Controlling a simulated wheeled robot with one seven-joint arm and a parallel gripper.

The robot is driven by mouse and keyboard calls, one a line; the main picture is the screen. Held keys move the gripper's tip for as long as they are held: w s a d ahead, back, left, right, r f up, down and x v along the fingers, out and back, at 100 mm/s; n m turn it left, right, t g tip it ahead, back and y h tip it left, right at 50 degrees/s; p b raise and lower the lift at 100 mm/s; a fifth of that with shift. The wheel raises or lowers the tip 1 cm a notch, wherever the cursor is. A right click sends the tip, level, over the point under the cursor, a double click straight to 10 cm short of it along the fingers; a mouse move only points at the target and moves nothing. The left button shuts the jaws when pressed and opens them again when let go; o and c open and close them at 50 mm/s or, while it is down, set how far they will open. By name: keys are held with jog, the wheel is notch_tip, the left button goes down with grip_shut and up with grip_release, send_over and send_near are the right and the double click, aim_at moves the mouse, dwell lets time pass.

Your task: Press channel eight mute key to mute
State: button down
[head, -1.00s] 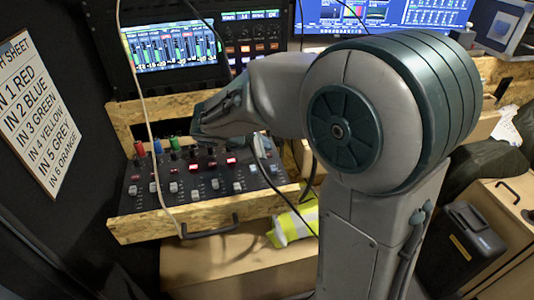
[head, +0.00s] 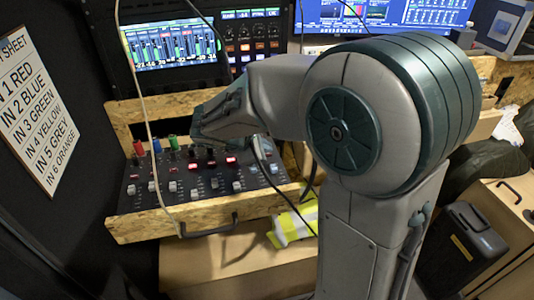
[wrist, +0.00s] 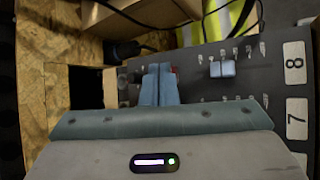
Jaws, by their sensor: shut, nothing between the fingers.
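The mixer panel (head: 200,186) sits in a wooden tray, with fader caps and several red-lit keys (head: 231,161) in the head view. In the wrist view its number label 8 (wrist: 294,62) is at the right edge, above label 7 (wrist: 297,118). A pale blue fader cap (wrist: 222,68) lies in line with label 8. A small red key (wrist: 175,71) in that same row shows just right of my fingertips and is partly hidden by them. My gripper (wrist: 160,68) is shut and empty, close over this row; contact cannot be told. In the head view my arm hides the fingertips.
The wooden tray wall (wrist: 60,50) with a square opening is left of my fingers. A cable hangs in front of the panel in the head view. A yellow-and-white striped cloth (head: 292,225) lies beside the tray. A screen (head: 172,48) stands behind.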

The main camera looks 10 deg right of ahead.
jog(key=shift+f, duration=0.3)
dwell(0.4)
jog(key=shift+r, duration=0.1)
jog(key=shift+r+p, duration=0.35)
jog(key=shift+r, duration=0.3)
notch_tip(320, 180, up, 6)
jog(key=p, duration=0.5)
